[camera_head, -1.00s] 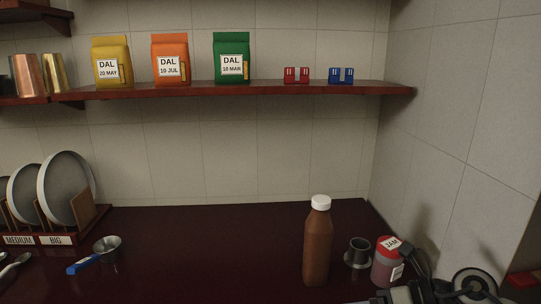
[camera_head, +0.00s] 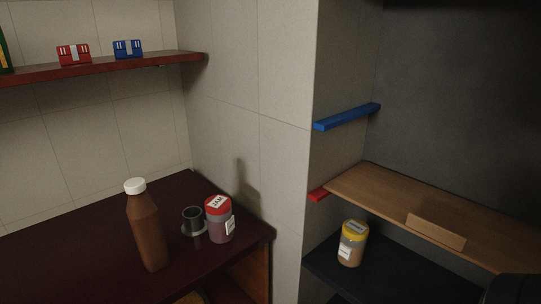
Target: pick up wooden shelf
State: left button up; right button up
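The wooden shelf (camera_head: 385,196) is a light brown board in the dark recess at the right. Its left end lies at a red support strip (camera_head: 319,194) on the side wall, and its right end runs toward the picture's right edge. A small wooden block (camera_head: 435,231) stands along its front part. Neither of my grippers shows; a dark rounded shape in the lower right corner may be part of my arm, but I cannot tell.
A blue strip (camera_head: 347,117) is on the wall above the wooden shelf. A yellow-lidded jar (camera_head: 351,246) stands on a dark lower surface below it. A jam jar (camera_head: 220,222), a metal cup (camera_head: 193,221) and a brown bottle (camera_head: 148,230) stand on the dark counter, left of the wall corner.

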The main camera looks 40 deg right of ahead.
aim_at(496, 242)
jog(key=z, duration=2.2)
jog(key=k, duration=0.45)
jog(key=z, duration=0.15)
jog(key=i, duration=0.5)
jog(key=z, duration=1.5)
jog(key=k, duration=0.3)
jog(key=u, duration=0.1)
